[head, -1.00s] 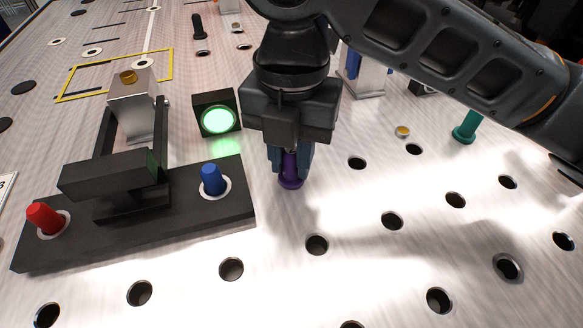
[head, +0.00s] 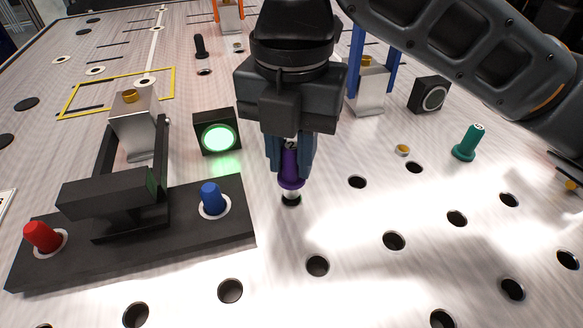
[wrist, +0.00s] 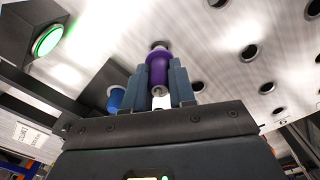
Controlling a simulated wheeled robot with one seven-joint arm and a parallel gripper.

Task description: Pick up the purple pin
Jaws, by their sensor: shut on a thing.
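The purple pin (head: 290,168) is upright between the fingers of my gripper (head: 290,160) in the head view. My gripper is shut on it. Whether the tip is fully clear of the hole I cannot tell. In the wrist view the purple pin (wrist: 159,70) sits between the two blue-grey fingertips (wrist: 162,85).
A black fixture with a red peg (head: 42,236) and a blue peg (head: 210,198) stands left of my gripper. A green-lit box (head: 217,136) is close behind it. A teal pin (head: 467,143) stands at right. The perforated plate (head: 350,285) is open in front.

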